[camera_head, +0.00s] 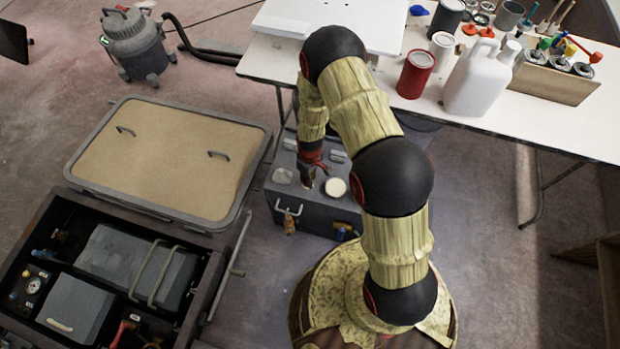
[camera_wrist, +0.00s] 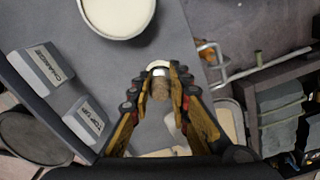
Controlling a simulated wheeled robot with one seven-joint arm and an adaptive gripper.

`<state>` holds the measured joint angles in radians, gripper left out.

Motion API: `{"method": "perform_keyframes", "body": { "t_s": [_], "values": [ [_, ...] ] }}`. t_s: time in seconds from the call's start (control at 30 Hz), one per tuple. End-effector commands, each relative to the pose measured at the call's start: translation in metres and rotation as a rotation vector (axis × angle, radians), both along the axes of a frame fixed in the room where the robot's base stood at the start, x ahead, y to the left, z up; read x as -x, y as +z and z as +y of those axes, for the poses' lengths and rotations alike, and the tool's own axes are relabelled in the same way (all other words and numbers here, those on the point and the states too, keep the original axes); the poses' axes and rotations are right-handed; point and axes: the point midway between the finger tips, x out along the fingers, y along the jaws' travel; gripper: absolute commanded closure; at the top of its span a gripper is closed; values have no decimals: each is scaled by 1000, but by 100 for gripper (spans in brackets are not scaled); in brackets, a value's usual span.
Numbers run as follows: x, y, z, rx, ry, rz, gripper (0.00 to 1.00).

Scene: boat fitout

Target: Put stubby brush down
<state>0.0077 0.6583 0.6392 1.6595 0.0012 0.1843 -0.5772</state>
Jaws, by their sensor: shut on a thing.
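My gripper (camera_head: 312,170) is above the grey box (camera_head: 347,214) on the floor, seen from above. In the wrist view its two fingers (camera_wrist: 160,85) are closed on the stubby brush (camera_wrist: 161,88). The brush shows a short brown wooden handle, a bright metal band and a pale tip. The box's grey top (camera_wrist: 205,25) lies beneath it. I cannot tell whether the brush touches that top. In the head view the brush is mostly hidden by my gripper.
A round cream-topped thing (camera_head: 335,187) sits on the box, also in the wrist view (camera_wrist: 118,12). Two labelled blocks (camera_wrist: 42,66) (camera_wrist: 87,118) stand along one edge. A tan hatch panel (camera_head: 165,150) and open locker (camera_head: 190,325) lie left. A white table (camera_head: 440,120) stands behind.

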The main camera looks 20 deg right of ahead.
Motion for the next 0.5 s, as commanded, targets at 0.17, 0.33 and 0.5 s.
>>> {"method": "perform_keyframes", "body": {
  "t_s": [0.17, 0.33, 0.5],
  "values": [
    [0, -1, 0, 1, 0, 1, 73],
    [0, -1, 0, 0, 0, 0, 63],
    [0, -1, 0, 0, 0, 0, 63]
  ]
}}
